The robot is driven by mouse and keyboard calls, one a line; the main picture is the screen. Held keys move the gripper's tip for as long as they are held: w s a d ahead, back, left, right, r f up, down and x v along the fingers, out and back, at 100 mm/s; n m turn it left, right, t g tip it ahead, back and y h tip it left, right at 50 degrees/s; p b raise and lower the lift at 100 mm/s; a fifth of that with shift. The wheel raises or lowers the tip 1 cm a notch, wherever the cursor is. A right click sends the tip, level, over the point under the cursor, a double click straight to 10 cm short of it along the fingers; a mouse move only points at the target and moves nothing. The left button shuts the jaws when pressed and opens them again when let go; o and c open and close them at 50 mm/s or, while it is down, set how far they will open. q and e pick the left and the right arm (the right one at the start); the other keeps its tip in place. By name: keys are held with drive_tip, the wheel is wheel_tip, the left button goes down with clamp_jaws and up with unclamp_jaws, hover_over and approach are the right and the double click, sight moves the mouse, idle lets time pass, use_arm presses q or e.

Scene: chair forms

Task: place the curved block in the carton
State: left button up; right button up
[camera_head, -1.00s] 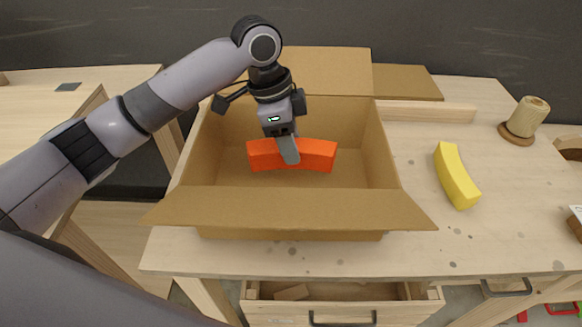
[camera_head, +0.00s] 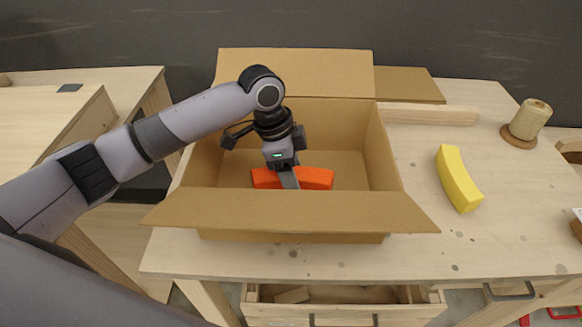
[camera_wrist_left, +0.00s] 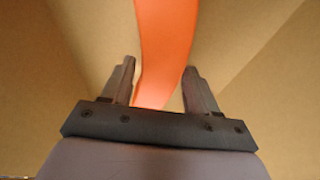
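The orange curved block (camera_head: 318,178) is low inside the open cardboard carton (camera_head: 345,172), its lower part hidden by the carton's front flap. My left gripper (camera_head: 289,180) reaches down into the carton at the block's middle. In the left wrist view, the fingers (camera_wrist_left: 159,75) stand apart on either side of the orange block (camera_wrist_left: 165,40). A narrow gap shows between the left finger and the block, so the gripper looks open around it. Whether the block rests on the carton floor is hidden. My right gripper is not in view.
A yellow curved block (camera_head: 458,180) lies on the table right of the carton. A spool of twine (camera_head: 530,120) and a wooden bar (camera_head: 428,114) are farther back. The carton's front flap (camera_head: 290,210) slopes outward.

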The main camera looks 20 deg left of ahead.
use_arm(q)
drive_tip(key=shift+o, duration=0.3)
drive_tip(key=shift+r, duration=0.1)
drive_tip(key=shift+r, duration=0.3)
drive_tip(key=v, duration=1.1)
drive_tip(key=shift+r+p, duration=0.25)
drive_tip(key=shift+p, duration=0.05)
drive_tip(key=shift+s+f, duration=0.1)
drive_tip(key=shift+s, duration=0.05)
